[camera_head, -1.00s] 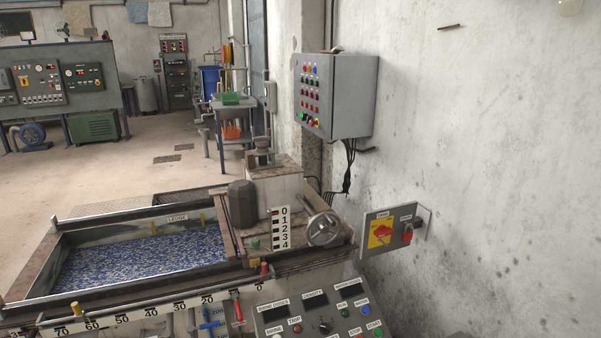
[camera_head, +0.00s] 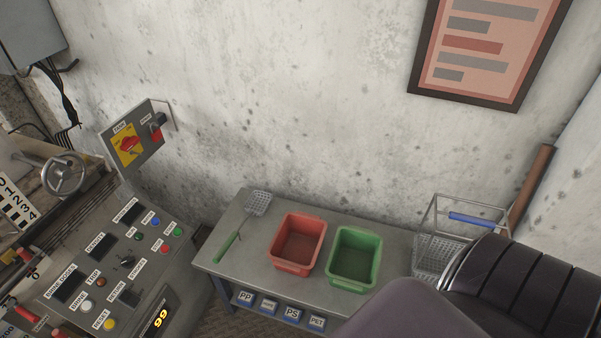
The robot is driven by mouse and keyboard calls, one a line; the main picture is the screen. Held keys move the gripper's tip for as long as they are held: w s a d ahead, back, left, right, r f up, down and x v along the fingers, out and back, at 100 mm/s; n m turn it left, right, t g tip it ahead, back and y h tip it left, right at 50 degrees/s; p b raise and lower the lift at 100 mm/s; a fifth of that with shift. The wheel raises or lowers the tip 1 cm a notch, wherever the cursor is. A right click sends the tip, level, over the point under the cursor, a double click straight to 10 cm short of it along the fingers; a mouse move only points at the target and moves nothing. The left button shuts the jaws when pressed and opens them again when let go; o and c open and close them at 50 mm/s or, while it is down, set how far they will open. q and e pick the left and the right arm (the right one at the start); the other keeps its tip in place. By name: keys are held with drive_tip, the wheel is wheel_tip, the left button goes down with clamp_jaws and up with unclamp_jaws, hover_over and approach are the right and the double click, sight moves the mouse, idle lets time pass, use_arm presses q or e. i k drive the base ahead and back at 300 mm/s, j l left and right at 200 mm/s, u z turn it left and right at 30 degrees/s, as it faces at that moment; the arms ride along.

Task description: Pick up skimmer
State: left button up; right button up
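The skimmer lies on a grey bench (camera_head: 240,275) against the wall, near the bench's left end. Its perforated square head (camera_head: 258,203) points toward the wall. Its green handle (camera_head: 228,247) points toward the bench's front edge. The skimmer is fully visible, with nothing on it. Neither of my grippers is in view.
A red bin (camera_head: 298,243) and a green bin (camera_head: 355,259) stand right of the skimmer. A wire basket with a blue handle (camera_head: 471,220) is farther right. A control panel (camera_head: 128,262) stands left of the bench. A dark ribbed shape covers the lower right.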

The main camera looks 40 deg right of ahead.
sight(258, 203)
drive_tip(key=z, duration=0.8)
